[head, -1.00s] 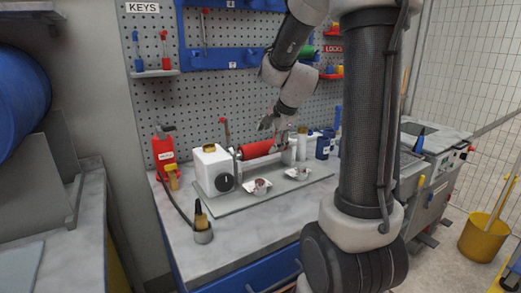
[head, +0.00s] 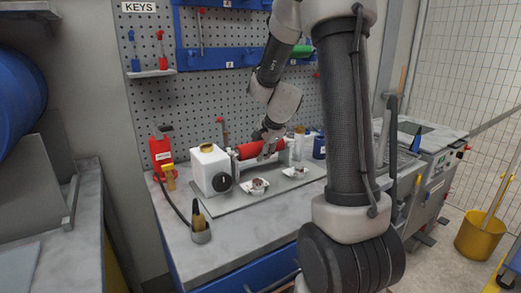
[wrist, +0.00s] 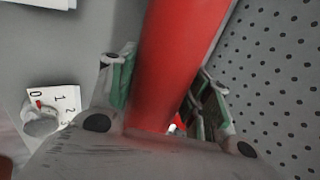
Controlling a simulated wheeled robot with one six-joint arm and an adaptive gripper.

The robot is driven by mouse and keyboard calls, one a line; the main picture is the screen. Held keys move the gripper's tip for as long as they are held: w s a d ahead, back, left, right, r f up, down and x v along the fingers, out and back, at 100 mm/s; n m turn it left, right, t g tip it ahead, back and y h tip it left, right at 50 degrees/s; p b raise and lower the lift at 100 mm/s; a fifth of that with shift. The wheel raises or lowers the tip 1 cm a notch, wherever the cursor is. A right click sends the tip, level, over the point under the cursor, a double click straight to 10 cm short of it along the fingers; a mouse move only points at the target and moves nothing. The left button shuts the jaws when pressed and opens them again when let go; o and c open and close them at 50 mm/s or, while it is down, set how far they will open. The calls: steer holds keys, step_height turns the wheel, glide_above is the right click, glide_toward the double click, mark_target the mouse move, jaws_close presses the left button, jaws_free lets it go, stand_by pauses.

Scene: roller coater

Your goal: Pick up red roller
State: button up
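The red roller (head: 249,150) lies across the white coater (head: 211,165) on the workbench, in the head view. In the wrist view the red roller (wrist: 175,60) runs between my two fingers. My gripper (head: 266,150) is at the roller's right part, pointing down. In the wrist view my gripper (wrist: 165,90) has its green-lined fingers apart, one on each side of the roller. A gap shows on the right side; I cannot tell whether the left pad touches.
The pegboard (head: 240,105) rises close behind. The bench front (head: 255,232) has bare room.

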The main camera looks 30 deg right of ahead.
steer(key=shift+c, duration=0.5)
steer(key=shift+r, duration=0.1)
steer(key=shift+r, duration=0.3)
step_height(320, 180, up, 14)
steer(key=shift+f, duration=0.1)
stand_by(0.5)
